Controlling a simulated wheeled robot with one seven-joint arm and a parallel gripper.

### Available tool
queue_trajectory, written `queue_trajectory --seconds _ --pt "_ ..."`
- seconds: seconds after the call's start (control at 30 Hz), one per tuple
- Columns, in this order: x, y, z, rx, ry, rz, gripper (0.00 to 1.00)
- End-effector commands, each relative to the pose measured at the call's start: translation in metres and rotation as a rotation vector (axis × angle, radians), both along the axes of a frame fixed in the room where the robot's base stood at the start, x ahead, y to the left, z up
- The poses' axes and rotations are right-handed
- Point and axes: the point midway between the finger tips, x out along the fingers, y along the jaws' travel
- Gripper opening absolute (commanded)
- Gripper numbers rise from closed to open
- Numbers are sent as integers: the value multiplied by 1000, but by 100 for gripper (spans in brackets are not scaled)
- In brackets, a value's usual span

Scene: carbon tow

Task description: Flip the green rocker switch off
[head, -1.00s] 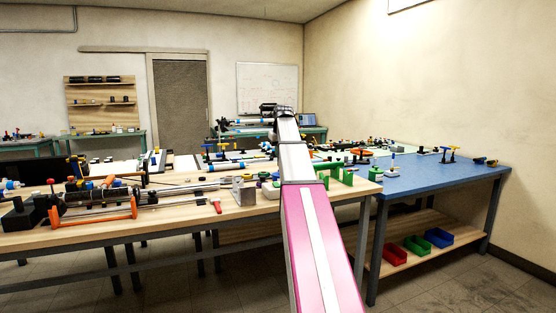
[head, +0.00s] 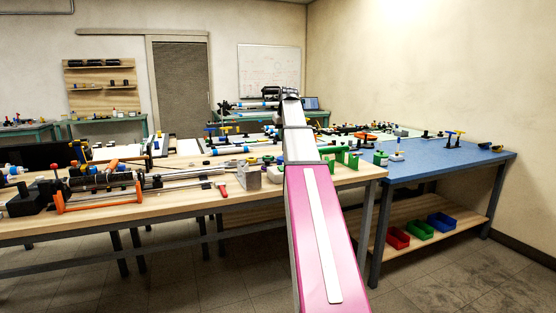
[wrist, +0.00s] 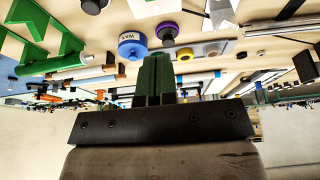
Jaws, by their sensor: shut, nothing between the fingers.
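I cannot make out a green rocker switch for certain in either view. My gripper (wrist: 156,60) shows in the wrist view as two dark green fingers pressed together, empty. It is over a wooden bench top, close to a blue-lidded jar (wrist: 131,47). In the head view my arm reaches away over the benches and my fingers cannot be made out.
A green bracket (head: 343,160) stands on the wooden bench beside my arm, with a grey block (head: 249,176) to the left. An orange stand (head: 98,196) holds rods. Purple (wrist: 167,32) and yellow (wrist: 185,54) rings lie near my fingers. The blue bench (head: 430,164) has clear space.

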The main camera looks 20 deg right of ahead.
Motion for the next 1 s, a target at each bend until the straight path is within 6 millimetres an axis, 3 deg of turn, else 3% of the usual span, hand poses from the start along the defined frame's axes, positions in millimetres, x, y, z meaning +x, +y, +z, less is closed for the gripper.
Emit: queue_trajectory --seconds 0.17,0.7,1.0 --pt "3 0 -10 0 2 0 0" --pt "35 2 -96 0 2 0 0" --pt "40 2 -129 0 1 0 0"
